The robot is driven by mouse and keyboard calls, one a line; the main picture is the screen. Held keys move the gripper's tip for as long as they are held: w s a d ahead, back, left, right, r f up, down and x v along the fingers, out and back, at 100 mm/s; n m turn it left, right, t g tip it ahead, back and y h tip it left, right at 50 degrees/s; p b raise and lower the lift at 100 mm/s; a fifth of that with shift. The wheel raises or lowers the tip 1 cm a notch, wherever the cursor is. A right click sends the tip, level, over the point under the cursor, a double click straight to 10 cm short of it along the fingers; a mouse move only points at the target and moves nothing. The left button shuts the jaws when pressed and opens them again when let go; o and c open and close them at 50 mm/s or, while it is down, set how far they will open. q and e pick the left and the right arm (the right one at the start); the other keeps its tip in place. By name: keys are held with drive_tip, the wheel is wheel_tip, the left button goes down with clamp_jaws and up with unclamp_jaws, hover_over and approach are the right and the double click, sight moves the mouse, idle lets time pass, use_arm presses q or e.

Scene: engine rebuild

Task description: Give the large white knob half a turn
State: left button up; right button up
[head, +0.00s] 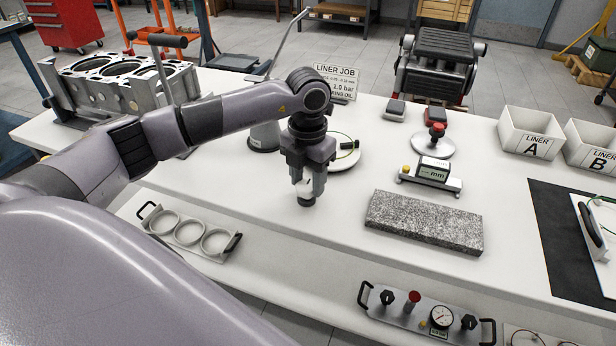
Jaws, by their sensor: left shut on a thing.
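My left gripper (307,188) points straight down over the white bench, left of the granite block. It is shut on a small white thing, which looks like the large white knob (304,187). The fingers cover most of it, so its full shape, any pointer mark and what it sits on are hidden. My right gripper is not in view.
A round white base with a green cable (345,156) stands close behind the gripper. The granite block (424,222) and a digital gauge marked mm (433,170) are to the right. A plate with three rings (188,233) lies front left. Bench surface in front of the gripper is clear.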

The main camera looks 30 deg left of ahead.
sight(307, 185)
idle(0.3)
use_arm(q)
drive_tip(key=o, duration=1.1)
drive_tip(key=shift+c, duration=0.2)
drive_tip(key=shift+r, duration=0.15)
wheel_tip(307, 185, up, 7)
